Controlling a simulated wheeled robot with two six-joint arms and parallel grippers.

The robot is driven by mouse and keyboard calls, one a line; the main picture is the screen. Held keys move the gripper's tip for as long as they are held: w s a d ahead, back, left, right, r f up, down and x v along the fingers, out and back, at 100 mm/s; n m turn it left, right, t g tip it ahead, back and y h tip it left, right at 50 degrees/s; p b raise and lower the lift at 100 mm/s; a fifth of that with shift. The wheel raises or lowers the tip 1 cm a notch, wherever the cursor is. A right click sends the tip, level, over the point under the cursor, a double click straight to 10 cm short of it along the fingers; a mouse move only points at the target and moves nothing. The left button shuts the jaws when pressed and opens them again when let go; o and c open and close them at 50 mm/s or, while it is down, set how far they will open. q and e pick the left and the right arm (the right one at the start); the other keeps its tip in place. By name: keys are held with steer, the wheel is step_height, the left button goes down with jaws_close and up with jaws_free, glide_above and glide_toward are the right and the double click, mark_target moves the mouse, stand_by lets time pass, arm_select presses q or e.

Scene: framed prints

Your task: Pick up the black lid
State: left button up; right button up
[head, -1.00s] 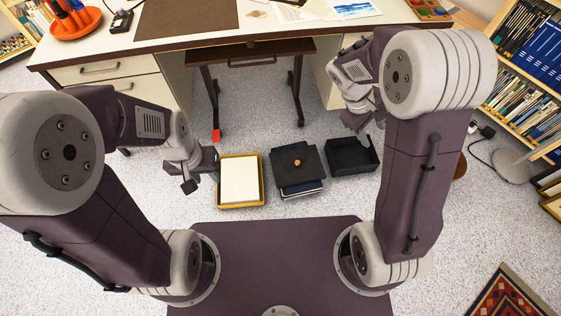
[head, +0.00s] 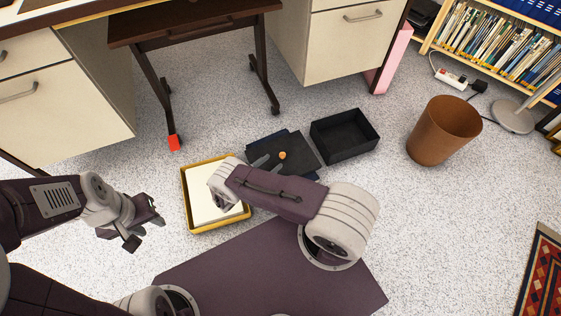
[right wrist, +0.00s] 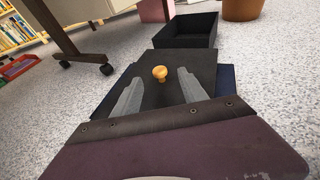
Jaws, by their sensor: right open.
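The black lid (head: 296,150) is a flat dark square with a round wooden knob (head: 282,155). It lies on a dark blue stack on the floor, left of the open black box (head: 344,134). My right gripper (head: 266,163) is open, its fingers over the near left part of the lid beside the knob. In the right wrist view, the knob (right wrist: 160,73) stands just ahead of and between the two spread fingers (right wrist: 157,88), with nothing gripped. My left gripper (head: 150,222) hangs over the floor at the left, its jaws apart and empty.
A yellow tray (head: 188,205) with white paper lies left of the lid, partly behind my right arm. A brown bin (head: 443,131) stands at the right. A desk (head: 325,50) and a small wheeled table (head: 190,25) stand behind. The floor between box and bin is clear.

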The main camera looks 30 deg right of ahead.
mark_target(281, 155)
steer(key=b+x, duration=0.1)
steer(key=x, duration=0.1)
steer(key=shift+d+f, duration=0.3)
steer(key=shift+w+d, duration=0.15)
steer(key=shift+d, duration=0.05)
steer(key=b+x, duration=0.1)
steer(key=x, duration=0.1)
steer(key=b+x, duration=0.2)
steer(key=shift+w+f, duration=0.15)
steer(key=shift+f, duration=0.3)
steer(key=shift+w+d, duration=0.15)
steer(key=shift+d, duration=0.2)
steer(key=shift+r, duration=0.15)
jaws_close()
